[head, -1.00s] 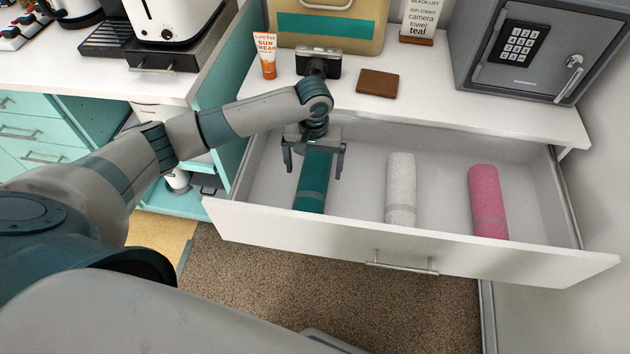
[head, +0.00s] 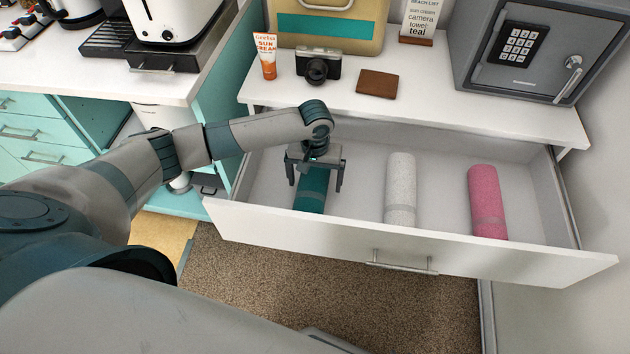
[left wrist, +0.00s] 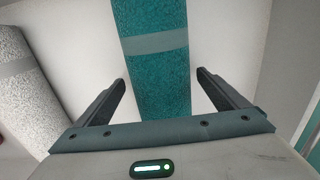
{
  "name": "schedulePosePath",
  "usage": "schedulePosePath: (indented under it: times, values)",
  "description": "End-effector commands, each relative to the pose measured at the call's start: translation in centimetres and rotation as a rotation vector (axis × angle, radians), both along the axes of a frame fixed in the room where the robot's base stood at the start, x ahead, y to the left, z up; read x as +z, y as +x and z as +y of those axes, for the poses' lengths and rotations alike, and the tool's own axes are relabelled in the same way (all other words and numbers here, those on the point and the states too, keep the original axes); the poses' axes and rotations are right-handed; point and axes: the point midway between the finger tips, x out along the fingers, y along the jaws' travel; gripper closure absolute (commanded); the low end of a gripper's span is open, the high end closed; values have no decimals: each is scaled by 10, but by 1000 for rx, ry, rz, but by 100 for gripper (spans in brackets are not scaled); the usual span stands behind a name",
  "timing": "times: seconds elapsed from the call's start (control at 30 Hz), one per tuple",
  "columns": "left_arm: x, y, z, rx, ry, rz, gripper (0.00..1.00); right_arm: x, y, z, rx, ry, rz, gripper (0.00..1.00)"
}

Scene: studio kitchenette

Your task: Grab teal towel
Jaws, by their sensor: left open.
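The teal towel (head: 311,190) is a roll with a paler band, lying in the left part of the open white drawer (head: 330,223). My left gripper (head: 315,188) is open above it, with one finger on each side of the roll. In the left wrist view the teal towel (left wrist: 158,75) runs between the two open fingers (left wrist: 160,85), with a gap on both sides. My gripper and wrist hide the towel's far end in the head view. My right gripper is not in view.
A white towel (head: 400,190) and a pink towel (head: 487,200) lie farther right in the drawer, with gaps between. On the counter above are sun cream (head: 266,57), a camera (head: 318,66), a brown wallet (head: 378,84), a list sign (head: 419,20) and a grey safe (head: 530,50).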

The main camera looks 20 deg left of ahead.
Motion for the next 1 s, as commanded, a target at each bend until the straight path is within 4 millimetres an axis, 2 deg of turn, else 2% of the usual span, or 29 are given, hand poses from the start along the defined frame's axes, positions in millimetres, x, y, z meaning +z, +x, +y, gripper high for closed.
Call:
schedulePosePath:
  times: [0.37,0.57,1.0]
  values:
    - [1,0,0,0,0,0,7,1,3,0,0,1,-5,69]
    - [1,0,0,0,0,0,55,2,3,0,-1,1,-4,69]
    - [7,1,0,-1,-1,-1,56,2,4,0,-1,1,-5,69]
